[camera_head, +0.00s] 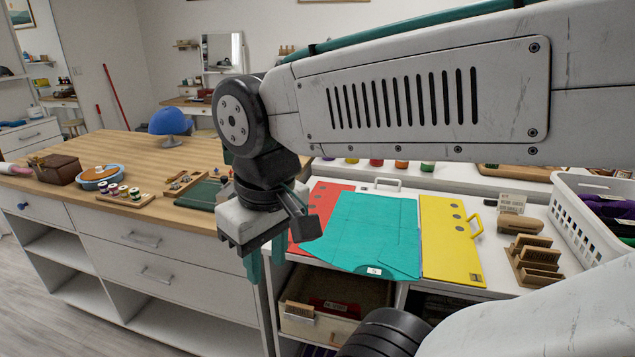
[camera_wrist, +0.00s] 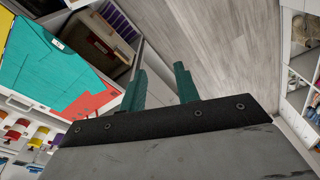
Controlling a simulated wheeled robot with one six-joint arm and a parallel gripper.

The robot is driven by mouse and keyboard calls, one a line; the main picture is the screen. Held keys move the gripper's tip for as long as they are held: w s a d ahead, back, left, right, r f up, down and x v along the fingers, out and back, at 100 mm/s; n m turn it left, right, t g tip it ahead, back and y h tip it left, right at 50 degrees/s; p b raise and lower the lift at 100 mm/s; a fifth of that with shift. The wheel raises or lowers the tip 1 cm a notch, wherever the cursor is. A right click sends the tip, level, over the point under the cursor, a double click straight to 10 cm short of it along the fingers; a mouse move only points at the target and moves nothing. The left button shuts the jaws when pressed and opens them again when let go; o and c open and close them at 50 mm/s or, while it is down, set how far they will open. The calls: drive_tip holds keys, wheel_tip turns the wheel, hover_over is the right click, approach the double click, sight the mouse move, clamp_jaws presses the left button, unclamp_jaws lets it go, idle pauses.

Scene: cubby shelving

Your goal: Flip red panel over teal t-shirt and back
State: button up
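The teal t-shirt (camera_head: 370,232) lies spread flat on a folding board on the white counter. The red panel (camera_head: 327,198) lies flat at the left of the board, partly under the shirt. The yellow panel (camera_head: 450,242) lies flat on the right with a yellow handle. My gripper (camera_head: 264,260) points down with teal fingers, just left of the red panel's front-left part and hiding some of it. In the wrist view the fingers (camera_wrist: 160,88) are apart with nothing between them. The t-shirt (camera_wrist: 45,65) and red panel (camera_wrist: 92,103) show left of them.
A wooden-topped counter (camera_head: 130,155) with trays and a blue cap (camera_head: 170,122) stands left. A white basket (camera_head: 590,215) and wooden racks (camera_head: 535,262) stand right of the board. A bin (camera_head: 330,300) sits in a cubby below. Thread spools (camera_head: 375,163) line the back.

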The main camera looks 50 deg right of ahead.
drive_tip(key=w+d+r+m, duration=0.2)
drive_tip(key=w+d+r, duration=0.15)
drive_tip(key=w, duration=0.35)
drive_tip(key=w+d+r+m, duration=0.2)
drive_tip(key=w+d+r, duration=0.15)
drive_tip(key=w, duration=0.35)
drive_tip(key=w+d+f+m+g+h, duration=0.1)
drive_tip(key=w+d+f+m, duration=0.2)
drive_tip(key=w+d, duration=0.75)
drive_tip(key=w+d+f+m+g, duration=0.1)
drive_tip(key=w+d+f+m, duration=0.15)
drive_tip(key=w+d, duration=0.75)
drive_tip(key=w+d+f+m+g, duration=0.1)
drive_tip(key=d+f+m, duration=0.1)
drive_tip(key=d+f, duration=0.45)
drive_tip(key=w+d+f+m, duration=0.2)
drive_tip(key=d+f, duration=0.2)
drive_tip(key=d, duration=0.6)
drive_tip(key=f, duration=0.3)
drive_tip(key=s+f, duration=0.1)
drive_tip(key=f, duration=0.3)
drive_tip(key=s+f, duration=0.1)
drive_tip(key=f, duration=0.3)
drive_tip(key=shift+s+d, duration=0.2)
drive_tip(key=shift+d, duration=0.15)
clamp_jaws()
